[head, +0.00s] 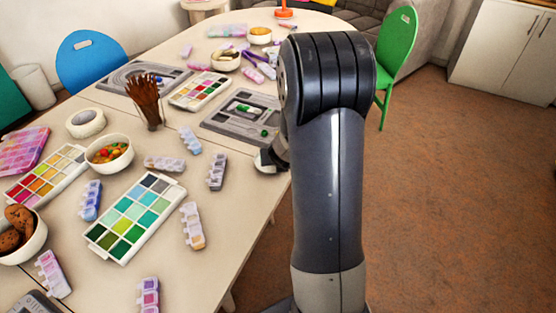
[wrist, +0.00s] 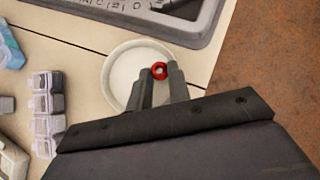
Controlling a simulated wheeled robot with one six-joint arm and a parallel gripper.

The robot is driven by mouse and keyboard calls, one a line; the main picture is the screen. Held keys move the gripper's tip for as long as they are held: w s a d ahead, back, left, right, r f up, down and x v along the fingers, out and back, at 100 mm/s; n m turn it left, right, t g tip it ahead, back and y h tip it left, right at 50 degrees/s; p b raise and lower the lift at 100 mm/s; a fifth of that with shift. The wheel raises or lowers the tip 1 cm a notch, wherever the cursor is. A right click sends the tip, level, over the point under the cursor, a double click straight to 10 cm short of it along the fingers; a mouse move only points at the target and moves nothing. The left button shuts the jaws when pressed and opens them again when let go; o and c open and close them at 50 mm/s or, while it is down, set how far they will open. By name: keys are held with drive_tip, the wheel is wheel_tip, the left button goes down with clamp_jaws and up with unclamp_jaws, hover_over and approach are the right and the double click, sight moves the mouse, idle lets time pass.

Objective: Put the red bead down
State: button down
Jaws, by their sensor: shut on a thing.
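The red bead (wrist: 159,70) shows in the wrist view as a small ring with a hole. My gripper (wrist: 160,75) is shut on it, with the bead between the two fingertips. A round white dish (wrist: 122,72) lies below the fingertips, so the bead shows over the dish's right part. I cannot tell whether the bead touches the dish. In the head view the dish (head: 262,164) is partly hidden by my arm at the table's right edge, and the bead is hidden.
A grey bead board (head: 222,121) with green pieces lies just behind the dish. Pill-box style bead cases (head: 216,171) stand to its left; one shows in the wrist view (wrist: 48,115). The table edge and brown floor (wrist: 250,70) are close on the right.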

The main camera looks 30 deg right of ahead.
drive_tip(key=shift+s+a+f+b, duration=0.15)
drive_tip(key=shift+s+f+b, duration=0.1)
drive_tip(key=shift+f, duration=0.2)
drive_tip(key=shift+s+a+f+b, duration=0.1)
drive_tip(key=shift+f+b, duration=0.15)
drive_tip(key=shift+f, duration=0.2)
drive_tip(key=c, duration=1.4)
unclamp_jaws()
drive_tip(key=shift+r, duration=0.1)
drive_tip(key=shift+o, duration=0.4)
drive_tip(key=shift+w+r+p, duration=0.1)
drive_tip(key=shift+r+p, duration=0.45)
drive_tip(key=shift+p, duration=0.2)
drive_tip(key=p+v, duration=0.6)
drive_tip(key=v, duration=0.6)
drive_tip(key=shift+w+d+r, duration=0.2)
drive_tip(key=shift+w, duration=0.05)
